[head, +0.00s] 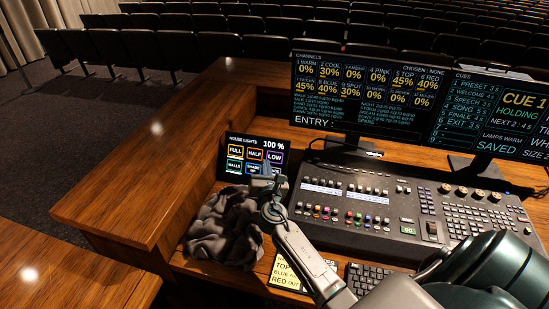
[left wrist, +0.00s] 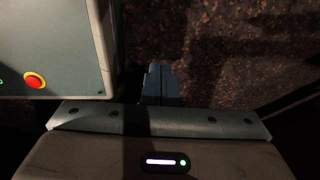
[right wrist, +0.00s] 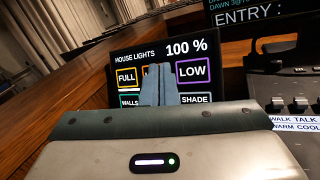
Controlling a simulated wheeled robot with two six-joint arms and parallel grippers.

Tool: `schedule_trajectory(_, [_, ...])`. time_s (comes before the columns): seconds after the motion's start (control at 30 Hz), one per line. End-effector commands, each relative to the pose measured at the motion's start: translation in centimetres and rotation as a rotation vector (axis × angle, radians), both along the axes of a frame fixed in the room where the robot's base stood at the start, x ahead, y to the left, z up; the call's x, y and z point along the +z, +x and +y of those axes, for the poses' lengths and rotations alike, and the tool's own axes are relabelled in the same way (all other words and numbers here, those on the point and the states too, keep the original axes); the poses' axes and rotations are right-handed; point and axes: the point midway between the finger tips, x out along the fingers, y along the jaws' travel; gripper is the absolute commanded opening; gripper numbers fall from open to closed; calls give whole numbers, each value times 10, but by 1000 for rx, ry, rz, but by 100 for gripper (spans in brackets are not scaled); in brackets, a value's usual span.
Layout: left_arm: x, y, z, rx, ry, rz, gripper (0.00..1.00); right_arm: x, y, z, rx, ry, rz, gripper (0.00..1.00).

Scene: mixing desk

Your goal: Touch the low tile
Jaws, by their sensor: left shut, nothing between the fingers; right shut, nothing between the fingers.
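The low tile (head: 276,157) is a purple-outlined square marked LOW at the right of the top row on the black house lights screen (head: 237,141). In the right wrist view the low tile (right wrist: 193,71) shows in full. My right gripper (head: 268,182) is shut and empty in front of the lower part of the screen. In the right wrist view its fingertips (right wrist: 160,70) are just left of the low tile, covering most of the half tile. I cannot tell any contact. My left gripper (left wrist: 160,72) is shut and empty over the dark floor.
The screen reads 100 % and also has full (head: 236,151) and walls (head: 234,166) tiles. A crumpled grey cloth (head: 222,228) lies below the screen. The mixing console (head: 400,200) stands to the right, with monitors behind it. A wooden ledge (head: 165,150) runs along the left.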

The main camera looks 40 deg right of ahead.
Motion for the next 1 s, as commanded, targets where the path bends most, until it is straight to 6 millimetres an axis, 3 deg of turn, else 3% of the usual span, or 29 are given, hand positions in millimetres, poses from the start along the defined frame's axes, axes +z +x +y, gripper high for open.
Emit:
schedule_trajectory(0.5, [-43,14,-3,0,-4,-19,0,-34,38,-44,0,0,-1,0])
schedule_trajectory(1.0, [-51,10,-5,2,-5,-13,0,-40,48,-57,-1,1,0,0])
